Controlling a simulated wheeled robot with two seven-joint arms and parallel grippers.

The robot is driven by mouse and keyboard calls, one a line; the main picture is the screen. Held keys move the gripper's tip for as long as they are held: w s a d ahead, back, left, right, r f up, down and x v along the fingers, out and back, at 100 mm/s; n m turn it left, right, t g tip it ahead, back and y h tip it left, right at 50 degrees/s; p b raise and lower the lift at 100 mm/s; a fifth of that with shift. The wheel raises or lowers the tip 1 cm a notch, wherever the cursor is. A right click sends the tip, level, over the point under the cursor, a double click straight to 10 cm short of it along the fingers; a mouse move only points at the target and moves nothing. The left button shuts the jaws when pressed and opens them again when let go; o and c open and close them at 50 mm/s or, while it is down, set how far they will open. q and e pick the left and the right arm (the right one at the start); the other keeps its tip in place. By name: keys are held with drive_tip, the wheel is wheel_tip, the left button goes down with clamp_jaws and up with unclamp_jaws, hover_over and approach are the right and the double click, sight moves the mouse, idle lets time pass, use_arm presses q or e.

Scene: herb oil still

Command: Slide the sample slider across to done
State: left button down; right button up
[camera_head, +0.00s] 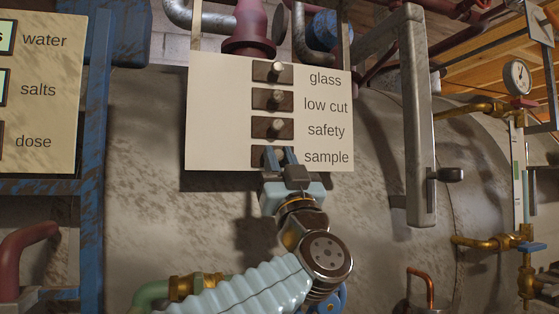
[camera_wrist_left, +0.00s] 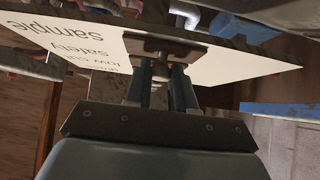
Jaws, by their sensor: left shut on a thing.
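The sample slider (camera_head: 257,158) is the lowest of the dark slider plates on a cream board, left of the word "sample". My left gripper (camera_head: 281,156) reaches up to it from below, its fingers shut around its knob and mostly hiding it. In the left wrist view, the two blue-grey fingers (camera_wrist_left: 160,84) meet the sample slider's dark plate (camera_wrist_left: 165,42). The knob between the fingers is hard to make out. My right gripper is in neither view.
Above it sit the glass (camera_head: 262,71), low cut (camera_head: 262,98) and safety (camera_head: 262,128) sliders with protruding knobs. A grey upright frame (camera_head: 416,130) with a dark handle stands to the right. A blue post (camera_head: 91,220) stands left. A pipe (camera_head: 250,30) rises above the board.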

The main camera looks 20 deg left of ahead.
use_arm(q)
drive_tip(key=s+a+b, duration=0.1)
drive_tip(key=a, duration=0.1)
drive_tip(key=s+a+b, duration=0.1)
drive_tip(key=s+a, duration=0.1)
drive_tip(key=a, duration=0.1)
drive_tip(key=s+a+b, duration=0.1)
drive_tip(key=s+a, duration=0.1)
drive_tip(key=shift+s+a, duration=0.1)
drive_tip(key=shift+a, duration=0.25)
drive_tip(key=c, duration=1)
unclamp_jaws()
drive_tip(key=shift+s+a, duration=0.1)
drive_tip(key=shift+a, duration=0.1)
drive_tip(key=shift+c, duration=0.2)
drive_tip(key=shift+o, duration=0.5)
drive_tip(key=shift+d, duration=0.1)
